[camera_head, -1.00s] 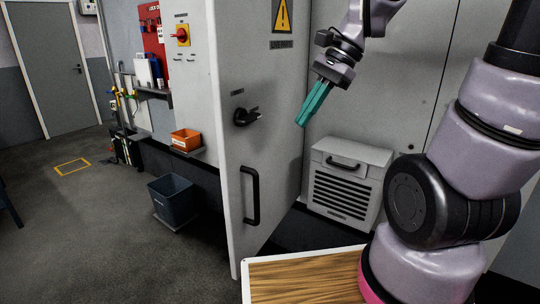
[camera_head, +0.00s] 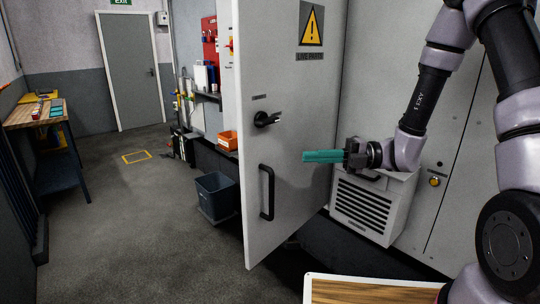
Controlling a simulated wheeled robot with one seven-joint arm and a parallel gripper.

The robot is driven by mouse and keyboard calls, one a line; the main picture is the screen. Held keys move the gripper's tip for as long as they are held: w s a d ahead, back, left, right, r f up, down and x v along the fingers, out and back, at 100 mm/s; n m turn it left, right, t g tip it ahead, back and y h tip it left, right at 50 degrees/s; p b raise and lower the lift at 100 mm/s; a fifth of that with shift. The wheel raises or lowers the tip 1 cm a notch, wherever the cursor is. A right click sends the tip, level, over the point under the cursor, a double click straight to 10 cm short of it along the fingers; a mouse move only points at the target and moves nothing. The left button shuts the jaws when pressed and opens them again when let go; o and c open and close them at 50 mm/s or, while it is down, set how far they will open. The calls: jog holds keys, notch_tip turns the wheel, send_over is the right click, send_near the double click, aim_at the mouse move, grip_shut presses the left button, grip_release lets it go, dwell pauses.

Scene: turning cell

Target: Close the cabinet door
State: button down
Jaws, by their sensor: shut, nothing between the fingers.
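The cabinet door (camera_head: 285,190) is light grey and stands open, its free edge toward the left and near me. It carries a black bar handle (camera_head: 267,192), a black turn latch (camera_head: 267,119) and a yellow warning sign (camera_head: 311,26). The grey cabinet (camera_head: 400,95) is behind it at the right. My gripper (camera_head: 306,157), with teal fingers, is shut and empty. It points left in front of the door's face, right of the bar handle. I cannot tell whether the fingertips touch the door.
A vented grey box (camera_head: 368,208) is on the cabinet behind my gripper. A wooden-topped surface (camera_head: 365,292) is at the bottom right. A dark bin (camera_head: 215,195) and orange tray (camera_head: 228,140) are left of the door. A workbench (camera_head: 40,115) is far left. The floor between is clear.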

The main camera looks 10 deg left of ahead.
send_near(246, 154)
jog(key=s+a, duration=0.3)
jog(key=s, duration=0.1)
jog(key=shift+w+a, duration=1.35)
jog(key=shift+w, duration=0.05)
